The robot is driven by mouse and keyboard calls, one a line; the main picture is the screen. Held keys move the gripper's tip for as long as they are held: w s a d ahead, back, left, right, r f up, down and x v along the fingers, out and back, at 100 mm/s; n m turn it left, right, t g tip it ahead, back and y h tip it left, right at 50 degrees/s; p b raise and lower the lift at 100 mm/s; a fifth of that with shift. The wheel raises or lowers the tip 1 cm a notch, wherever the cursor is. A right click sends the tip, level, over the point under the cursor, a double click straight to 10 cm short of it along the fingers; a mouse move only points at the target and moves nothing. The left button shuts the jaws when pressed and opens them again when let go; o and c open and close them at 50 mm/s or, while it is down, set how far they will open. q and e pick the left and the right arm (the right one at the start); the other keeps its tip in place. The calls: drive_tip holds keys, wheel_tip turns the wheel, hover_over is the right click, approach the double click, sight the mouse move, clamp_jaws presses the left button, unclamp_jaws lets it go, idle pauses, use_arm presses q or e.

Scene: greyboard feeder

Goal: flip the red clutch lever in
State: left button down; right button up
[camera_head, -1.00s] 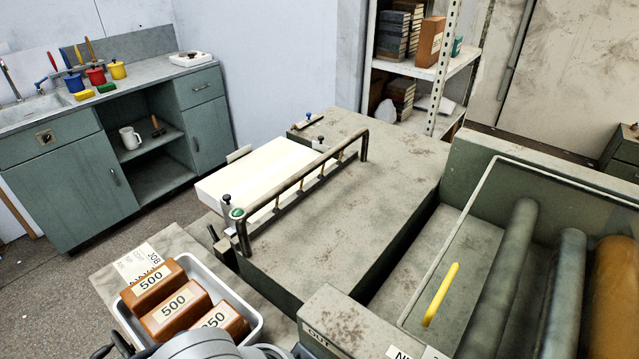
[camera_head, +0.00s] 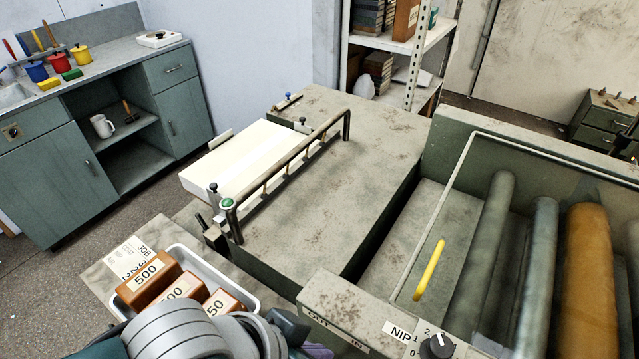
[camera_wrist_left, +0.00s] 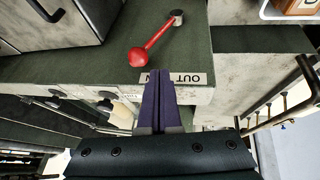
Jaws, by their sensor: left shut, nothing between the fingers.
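The red clutch lever (camera_wrist_left: 150,44) shows in the left wrist view, with a round red knob at its lower left end and a grey pivot at its upper right end. It lies over a dark green panel of the machine, beside a label strip (camera_wrist_left: 187,79) reading OUT upside down. My left gripper (camera_wrist_left: 161,78) is shut and empty, its purple fingers just below the lever in that view and apart from the knob. They cover part of the label strip. In the head view the left gripper (camera_head: 316,349) is at the bottom edge; the lever is hidden there. My right gripper is out of view.
The feeder's grey housing (camera_head: 345,305) carries OUT and NIP labels and a black dial (camera_head: 437,347). A yellow handle (camera_head: 428,270) and rollers are to the right. A paper stack (camera_head: 235,165) lies behind.

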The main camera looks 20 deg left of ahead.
use_arm(q)
drive_tip(key=s+d+r+p, duration=0.1)
drive_tip(key=s+r, duration=0.4)
drive_tip(key=r, duration=0.3)
drive_tip(key=shift+r, duration=0.2)
drive_tip(key=s+a+r+n+g+y+p, duration=0.1)
drive_tip(key=s+a+r+n+y+p, duration=0.25)
drive_tip(key=a+r, duration=0.9)
wheel_tip(320, 180, up, 16)
drive_tip(key=s+m+p, duration=0.1)
drive_tip(key=p, duration=1.5)
drive_tip(key=shift+s+a+p, duration=0.35)
drive_tip(key=shift+f+m, duration=0.1)
drive_tip(key=shift+m, duration=0.15)
